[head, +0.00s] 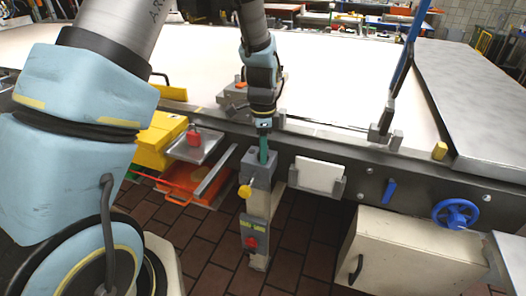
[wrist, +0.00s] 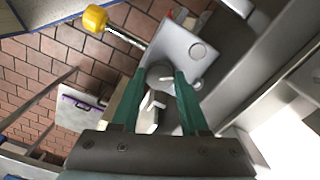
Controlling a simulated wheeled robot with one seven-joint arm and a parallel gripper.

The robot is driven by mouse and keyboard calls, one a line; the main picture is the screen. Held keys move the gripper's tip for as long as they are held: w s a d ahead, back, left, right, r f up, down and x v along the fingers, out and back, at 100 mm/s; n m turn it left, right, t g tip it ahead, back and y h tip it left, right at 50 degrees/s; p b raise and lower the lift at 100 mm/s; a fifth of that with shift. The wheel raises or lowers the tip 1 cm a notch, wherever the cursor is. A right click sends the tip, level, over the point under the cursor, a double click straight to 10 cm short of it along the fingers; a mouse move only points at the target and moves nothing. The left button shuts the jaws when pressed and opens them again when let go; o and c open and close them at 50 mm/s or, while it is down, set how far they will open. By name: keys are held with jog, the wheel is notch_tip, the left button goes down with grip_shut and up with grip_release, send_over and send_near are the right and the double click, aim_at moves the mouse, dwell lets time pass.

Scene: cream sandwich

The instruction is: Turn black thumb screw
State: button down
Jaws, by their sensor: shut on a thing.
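The thumb screw (wrist: 158,73) is a round dark-grey knob in the wrist view. It sits on the grey top plate of a control post (head: 256,172). My gripper (wrist: 160,80) has green fingers, one on each side of the knob, and is shut on it. In the head view my gripper (head: 263,155) points down onto the top of the post, and the knob is hidden there by the fingers and the post's top. The fingers look close around the knob; the contact itself is hard to see.
A yellow knob (head: 244,191) sticks out of the post's side and also shows in the wrist view (wrist: 95,18). A red button (head: 250,243) is lower on the post. A tray with a red padlock-like item (head: 194,138) is left. A blue handwheel (head: 455,214) is right.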

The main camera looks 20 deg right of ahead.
jog(key=n, duration=0.6)
jog(key=shift+n, duration=0.3)
jog(key=n, duration=1.1)
jog(key=shift+n+p, duration=0.4)
jog(key=n+p, duration=0.1)
jog(key=n, duration=0.4)
jog(key=shift+n+p, duration=0.3)
jog(key=shift+c, duration=2.1)
grip_release()
jog(key=shift+r, duration=0.1)
notch_tip(320, 180, up, 11)
jog(key=b, duration=0.2)
jog(key=shift+f, duration=0.2)
